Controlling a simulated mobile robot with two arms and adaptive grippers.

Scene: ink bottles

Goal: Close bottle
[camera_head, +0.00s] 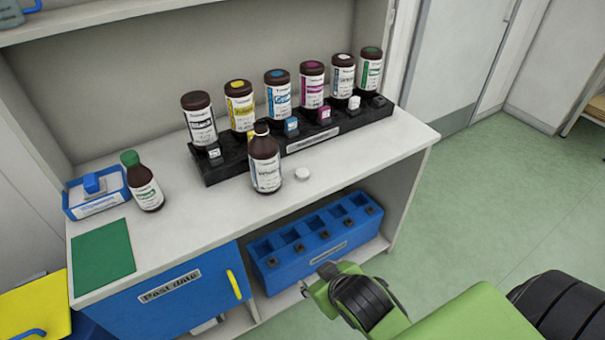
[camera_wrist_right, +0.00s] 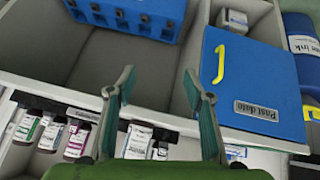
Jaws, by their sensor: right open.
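An open brown bottle (camera_head: 265,168) with a white label stands upright on the white counter, in front of the black rack; its neck is bare. A small white cap (camera_head: 302,174) lies on the counter just to its right. My right gripper (camera_head: 318,284) is low in front of the counter, by the lower shelf, well apart from bottle and cap. In the right wrist view its two fingers (camera_wrist_right: 158,88) are spread with nothing between them. A white-labelled bottle (camera_wrist_right: 138,143) shows beyond them, partly hidden; I cannot tell which it is. My left gripper is not in view.
The black rack (camera_head: 218,168) holds several capped bottles along the back. A green-capped bottle (camera_head: 143,184), a blue tray (camera_head: 96,207) and a green mat (camera_head: 102,259) are at the left. A blue crate (camera_head: 320,252) sits on the shelf below. The counter's front right is clear.

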